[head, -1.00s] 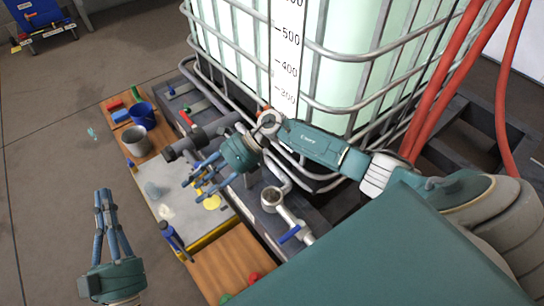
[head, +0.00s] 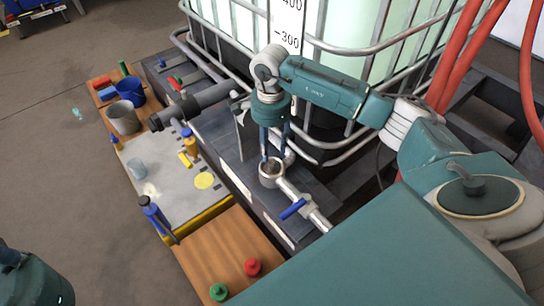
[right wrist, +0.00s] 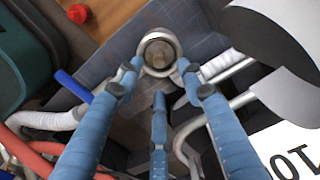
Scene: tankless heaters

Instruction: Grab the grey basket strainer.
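A round grey fitting with an open top, seemingly the basket strainer (head: 271,174), sits on the pipe at the foot of the caged tank. In the right wrist view its ring (right wrist: 158,50) shows a brownish-grey inside with a small knob in the middle. My right gripper (head: 275,150) points down just above the fitting. Its blue fingers (right wrist: 158,80) are spread and hold nothing; I cannot tell whether they touch the rim. Of my left gripper only a teal body part shows at the lower left edge; its fingers are out of the frame.
A blue-handled valve (head: 293,209) adjoins the fitting. A dark pipe (head: 190,104) juts left from the tank (head: 345,40). A low bench holds a grey bucket (head: 123,118), a blue bucket (head: 131,91), bottles, and green (head: 219,291) and red (head: 252,267) knobs.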

